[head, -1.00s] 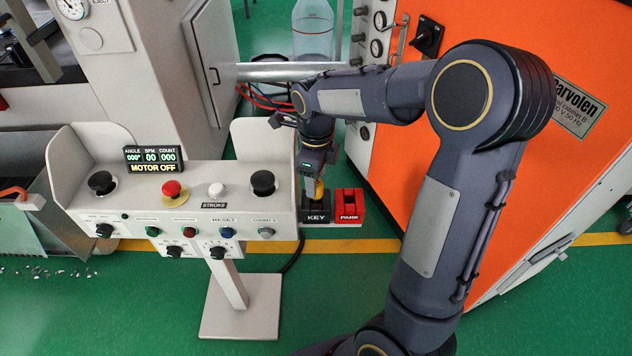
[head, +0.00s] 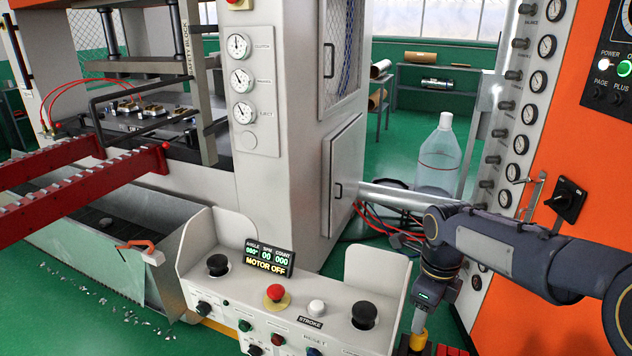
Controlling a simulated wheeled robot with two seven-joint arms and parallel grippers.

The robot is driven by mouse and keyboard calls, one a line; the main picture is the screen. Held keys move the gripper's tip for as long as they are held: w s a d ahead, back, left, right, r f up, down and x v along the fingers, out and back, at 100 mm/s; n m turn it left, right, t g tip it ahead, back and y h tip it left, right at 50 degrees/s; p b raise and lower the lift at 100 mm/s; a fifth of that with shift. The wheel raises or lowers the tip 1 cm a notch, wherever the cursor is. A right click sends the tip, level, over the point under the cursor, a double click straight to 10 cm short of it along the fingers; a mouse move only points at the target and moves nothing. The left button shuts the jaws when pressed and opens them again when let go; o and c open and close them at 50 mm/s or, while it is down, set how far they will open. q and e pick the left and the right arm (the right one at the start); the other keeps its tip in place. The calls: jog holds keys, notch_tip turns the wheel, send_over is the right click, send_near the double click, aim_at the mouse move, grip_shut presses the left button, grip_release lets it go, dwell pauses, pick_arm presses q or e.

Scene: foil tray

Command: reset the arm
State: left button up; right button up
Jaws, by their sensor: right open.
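My right arm comes in from the right edge, and its gripper (head: 420,318) points down at the right end of the control desk. Its jaws are open, just above a yellow piece (head: 417,341) low in the picture. I cannot tell whether the jaws touch that piece. The yellow piece rises from a dark block (head: 404,348) that is cut off by the bottom edge. My left gripper is not in view.
The control desk (head: 220,280) has black, red and white buttons, and its display (head: 268,258) reads MOTOR OFF. A red block (head: 450,350) is partly cut off. A clear bottle (head: 438,160) stands behind my arm. An orange cabinet (head: 590,160) bounds the right side.

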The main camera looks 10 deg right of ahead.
jog(key=s+a+r+n+t+y+p, duration=0.1)
jog(key=s+a+n, duration=0.3)
jog(key=s+n, duration=0.5)
jog(key=s+a+r+n+t+y+p, duration=0.2)
jog(key=s+n, duration=0.8)
jog(key=n, duration=0.7)
jog(key=shift+s+a+r+t+y, duration=0.3)
jog(key=shift+a+r+t, duration=0.25)
jog(key=shift+a+t, duration=0.65)
